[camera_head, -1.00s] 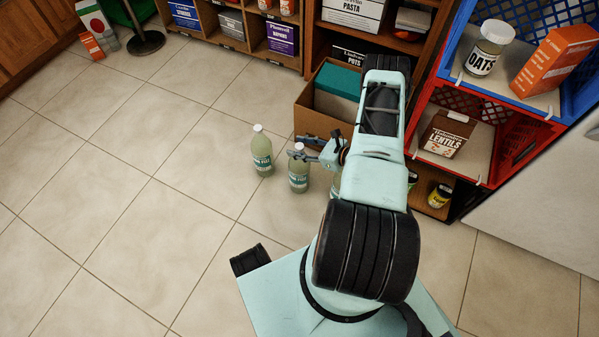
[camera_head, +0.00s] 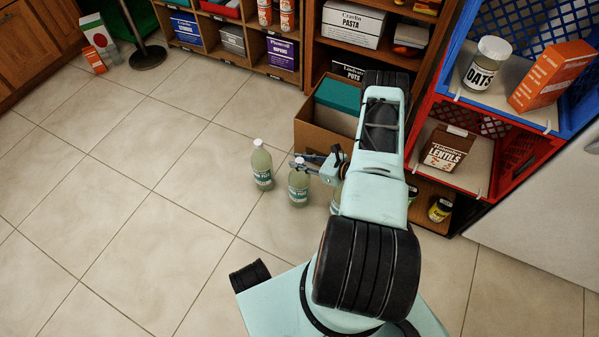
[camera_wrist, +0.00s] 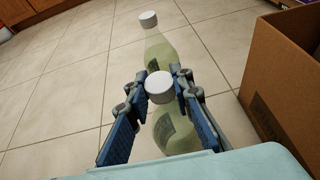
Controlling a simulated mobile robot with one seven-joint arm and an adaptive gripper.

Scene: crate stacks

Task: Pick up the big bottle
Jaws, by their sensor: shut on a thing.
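Pale green bottles with white caps stand upright on the tiled floor. The left bottle (camera_head: 262,170) stands free. The middle bottle (camera_head: 299,188) is just right of it, and a third bottle (camera_head: 335,197) is mostly hidden by my arm. They look close in size, and I cannot tell which is the big one. My gripper (camera_head: 304,163) is shut on the middle bottle near its neck. In the wrist view, that bottle (camera_wrist: 172,130) sits between the fingers of my gripper (camera_wrist: 162,80), with the left bottle (camera_wrist: 157,50) beyond it.
A cardboard box (camera_head: 322,140) with a teal item stands just behind my gripper. Red (camera_head: 480,185) and blue (camera_head: 560,120) crates with groceries are stacked at right. Shelves line the back.

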